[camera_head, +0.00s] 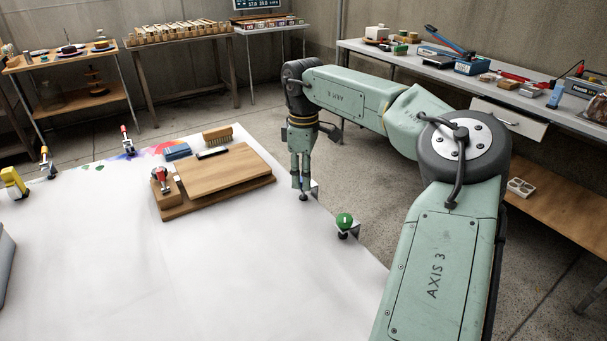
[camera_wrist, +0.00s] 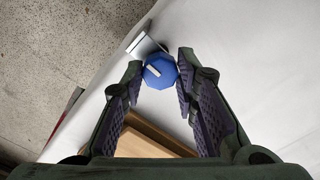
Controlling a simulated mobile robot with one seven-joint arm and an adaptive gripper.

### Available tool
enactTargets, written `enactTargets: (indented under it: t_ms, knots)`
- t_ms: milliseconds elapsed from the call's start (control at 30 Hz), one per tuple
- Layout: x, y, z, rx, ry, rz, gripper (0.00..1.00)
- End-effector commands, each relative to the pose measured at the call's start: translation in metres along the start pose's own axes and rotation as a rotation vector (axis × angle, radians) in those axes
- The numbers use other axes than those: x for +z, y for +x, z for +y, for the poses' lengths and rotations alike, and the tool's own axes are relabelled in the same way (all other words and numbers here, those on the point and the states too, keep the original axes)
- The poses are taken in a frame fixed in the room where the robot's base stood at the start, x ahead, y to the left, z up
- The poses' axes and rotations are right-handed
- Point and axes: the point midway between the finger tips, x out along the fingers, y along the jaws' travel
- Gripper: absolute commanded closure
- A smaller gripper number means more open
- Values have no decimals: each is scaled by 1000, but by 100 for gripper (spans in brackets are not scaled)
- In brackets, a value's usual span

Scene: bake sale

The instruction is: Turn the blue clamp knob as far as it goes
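The blue clamp knob (camera_wrist: 160,71) shows in the wrist view as a faceted knob with a pale mark on its top. Its metal clamp (camera_wrist: 145,46) sits at the edge of the white table (camera_wrist: 235,60). My gripper (camera_wrist: 161,68) points down over the knob, with one fingertip close against each side and no clear gap. In the head view my gripper (camera_head: 301,187) is upright at the table's right edge. There its fingers hide most of the blue knob, and a dark clamp foot shows just below them.
A green clamp knob (camera_head: 344,220) stands nearer along the same table edge. A brush (camera_head: 217,135) and a blue block (camera_head: 177,151) lie behind the board. The front of the table is clear.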

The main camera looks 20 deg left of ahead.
Motion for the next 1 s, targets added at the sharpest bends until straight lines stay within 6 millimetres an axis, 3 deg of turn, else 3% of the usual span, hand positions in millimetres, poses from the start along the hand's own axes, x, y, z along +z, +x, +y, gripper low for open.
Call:
enactTargets:
  t_ms: [300,667,767,1000]
  knots:
    - [0,0,0,0,-1,0,52]
    - [0,-5,0,1,-1,0,52]
    - [0,-18,1,3,-1,0,52]
    - [0,-69,1,4,0,1,52]
